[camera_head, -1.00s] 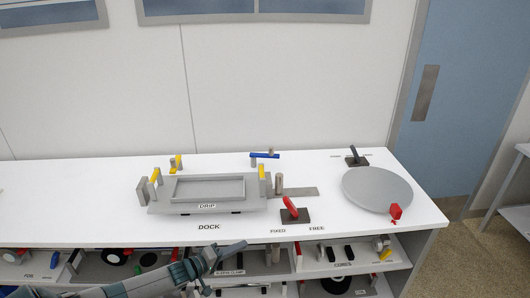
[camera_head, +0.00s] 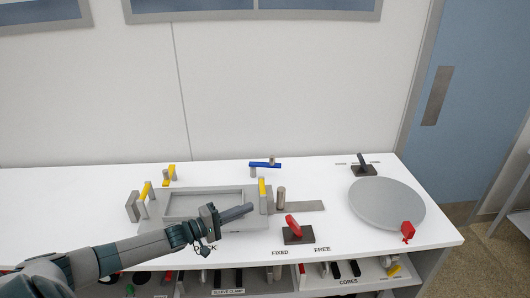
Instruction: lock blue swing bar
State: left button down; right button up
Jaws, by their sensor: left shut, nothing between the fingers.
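The blue swing bar (camera_head: 265,165) sits on its grey post at the back of the white bench, behind the grey tray fixture (camera_head: 165,206). It lies roughly level, with a small grey upright (camera_head: 272,159) near its right end. My left gripper (camera_head: 250,208) reaches in from the lower left over the front of the tray. Its fingers are shut and empty, pointing right, apart from and in front of the blue bar. The arm hides part of the tray front and its labels. My right gripper is not in view.
A red lever (camera_head: 292,227) on a dark base stands right of the tray. A grey disc (camera_head: 386,204) with a red block (camera_head: 408,228) lies farther right. A dark lever (camera_head: 362,158) stands behind it.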

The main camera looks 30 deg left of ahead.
aim_at(272, 163)
jog(key=i+j, duration=1.2)
jog(key=j, duration=0.1)
